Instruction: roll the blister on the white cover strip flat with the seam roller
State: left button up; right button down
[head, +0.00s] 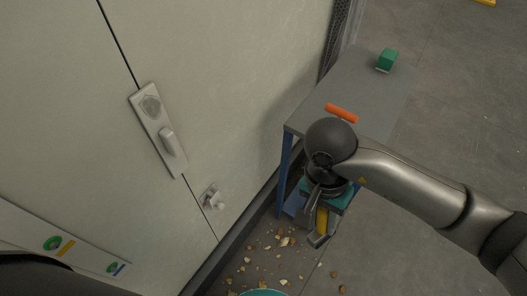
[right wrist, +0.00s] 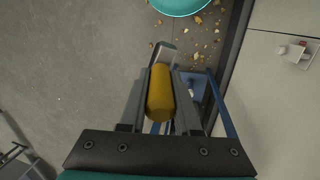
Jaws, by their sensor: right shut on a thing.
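The white cover strip (head: 148,108) lies over the dark seam of the pale wall panel. It bears a round grey patch near its upper end and a raised pale lump, which looks like the blister (head: 170,142), lower down. My right gripper (head: 318,213) points down beside the grey table, away from the strip. In the right wrist view its two fingers are shut on the yellow handle of a tool, which I take for the seam roller (right wrist: 160,92). A grey metal end shows beyond the handle. My left gripper is not in view.
An orange object (head: 342,113) and a green block (head: 386,60) lie on the grey table (head: 365,85). A small fitting (head: 212,197) sticks out of the wall. Crumbs litter the floor near a teal bowl (right wrist: 182,5). A strip with coloured marks (head: 85,253) is low on the wall.

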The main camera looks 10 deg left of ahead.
jog(key=s+a+r+m+g+y, duration=0.2)
jog(key=a+m+g+y, duration=0.15)
jog(key=a+m, duration=0.45)
jog(key=s+a+r+m+g+y, duration=0.25)
jog(key=a+m+y, duration=0.3)
jog(key=m, duration=0.35)
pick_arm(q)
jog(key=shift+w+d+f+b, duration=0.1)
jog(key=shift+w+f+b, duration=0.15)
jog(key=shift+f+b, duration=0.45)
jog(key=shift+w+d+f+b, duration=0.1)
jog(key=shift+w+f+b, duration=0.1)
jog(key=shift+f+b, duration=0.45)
pick_arm(e)
jog(key=w+a+r+m+t+y, duration=0.7)
jog(key=a+r+m+t+y, duration=0.2)
jog(key=m+t, duration=0.5)
jog(key=shift+w+a+r+m+t, duration=0.35)
jog(key=shift+a+m, duration=0.45)
jog(key=shift+a, duration=0.15)
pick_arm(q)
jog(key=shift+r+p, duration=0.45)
pick_arm(e)
jog(key=shift+x, duration=0.95)
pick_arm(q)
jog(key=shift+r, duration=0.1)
pick_arm(e)
jog(key=shift+r, duration=0.15)
